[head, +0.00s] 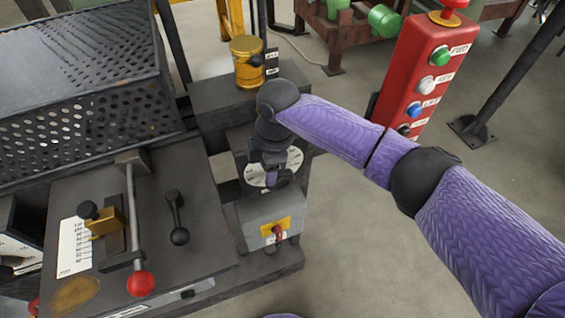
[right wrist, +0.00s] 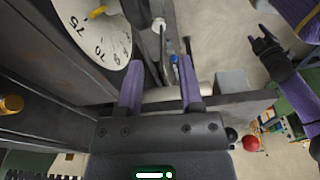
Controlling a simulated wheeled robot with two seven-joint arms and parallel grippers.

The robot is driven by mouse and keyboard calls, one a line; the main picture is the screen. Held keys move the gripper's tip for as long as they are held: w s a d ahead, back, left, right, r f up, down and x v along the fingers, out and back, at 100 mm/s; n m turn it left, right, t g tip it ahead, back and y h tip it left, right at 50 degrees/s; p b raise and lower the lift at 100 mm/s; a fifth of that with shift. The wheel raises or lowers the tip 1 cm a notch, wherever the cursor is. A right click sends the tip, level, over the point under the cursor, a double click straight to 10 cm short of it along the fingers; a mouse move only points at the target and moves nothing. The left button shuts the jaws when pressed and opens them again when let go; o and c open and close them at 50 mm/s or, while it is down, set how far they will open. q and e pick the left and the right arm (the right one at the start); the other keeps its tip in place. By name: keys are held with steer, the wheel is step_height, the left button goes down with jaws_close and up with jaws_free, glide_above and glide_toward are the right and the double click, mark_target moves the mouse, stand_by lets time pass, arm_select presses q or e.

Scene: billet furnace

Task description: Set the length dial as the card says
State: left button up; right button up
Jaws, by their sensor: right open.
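The length dial (head: 295,158) is a white disc with black marks on the machine, partly covered by my right gripper in the head view. My right gripper (head: 272,178) points down over the dial. In its wrist view its purple fingers (right wrist: 162,65) stand apart with nothing between them, right of the dial. A dark gripper, apparently my left (right wrist: 265,42), shows small at upper right. I cannot make out the card.
A grey box with a red switch (head: 278,233) is just in front of the dial. A lever with a red knob (head: 140,284) and a scale plate (head: 75,247) are left. A yellow jar (head: 247,62) is behind. A red button post (head: 420,65) stands right, beyond open floor.

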mark_target(282, 171)
steer(key=w+d+r+n+h, duration=0.1)
steer(key=w+d+r+h, duration=0.15)
steer(key=r, duration=0.25)
steer(key=shift+y, duration=0.45)
steer(key=f, duration=0.3)
steer(key=f+b, duration=0.1)
steer(key=f, duration=0.2)
steer(key=f+b, duration=0.1)
steer(key=f, duration=0.2)
steer(key=shift+w+d+f, duration=0.25)
steer(key=shift+w+f, duration=0.05)
steer(key=shift+f, duration=0.1)
jaws_close()
